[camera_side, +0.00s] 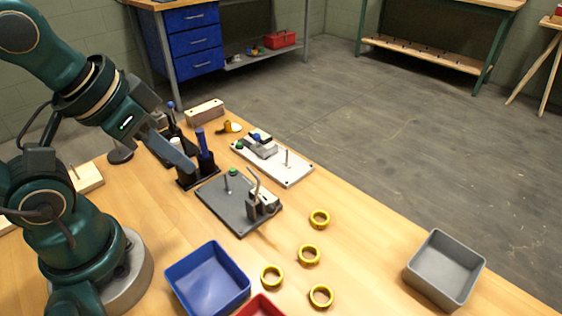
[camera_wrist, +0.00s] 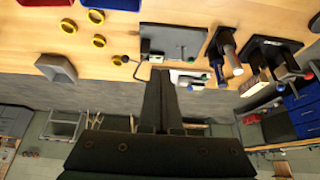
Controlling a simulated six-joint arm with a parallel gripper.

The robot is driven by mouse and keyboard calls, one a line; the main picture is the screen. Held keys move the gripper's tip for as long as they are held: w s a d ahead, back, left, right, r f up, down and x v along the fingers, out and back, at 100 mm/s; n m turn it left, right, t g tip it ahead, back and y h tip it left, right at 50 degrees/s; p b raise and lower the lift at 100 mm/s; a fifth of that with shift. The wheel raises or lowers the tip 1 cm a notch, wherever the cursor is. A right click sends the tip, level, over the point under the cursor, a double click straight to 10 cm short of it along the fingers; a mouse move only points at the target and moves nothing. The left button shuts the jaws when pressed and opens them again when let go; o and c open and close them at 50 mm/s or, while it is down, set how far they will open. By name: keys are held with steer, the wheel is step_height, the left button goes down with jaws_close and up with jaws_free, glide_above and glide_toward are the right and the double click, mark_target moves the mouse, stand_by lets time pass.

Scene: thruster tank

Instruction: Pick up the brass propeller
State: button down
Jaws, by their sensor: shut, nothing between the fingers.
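I cannot make out a brass propeller for certain in either view. Several small yellow rings (camera_side: 309,254) lie on the table; some also show in the wrist view (camera_wrist: 99,41). A small orange-and-white item (camera_side: 229,127) lies near the far table edge, too small to identify. My gripper (camera_side: 190,168) is above the table beside the black holder with the blue-handled tool. In the wrist view its two dark fingers (camera_wrist: 160,72) are together, with nothing seen between them.
A dark fixture plate (camera_side: 222,203) with a clamp and a white fixture plate (camera_side: 295,173) stand mid-table. A blue bin (camera_side: 243,290), a red bin (camera_side: 262,305) and a grey bin (camera_side: 467,259) are at the front. The table between rings and grey bin is clear.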

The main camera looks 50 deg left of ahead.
steer(key=c, duration=1.5)
jaws_free()
steer(key=shift+c, duration=0.2)
steer(key=o, duration=0.9)
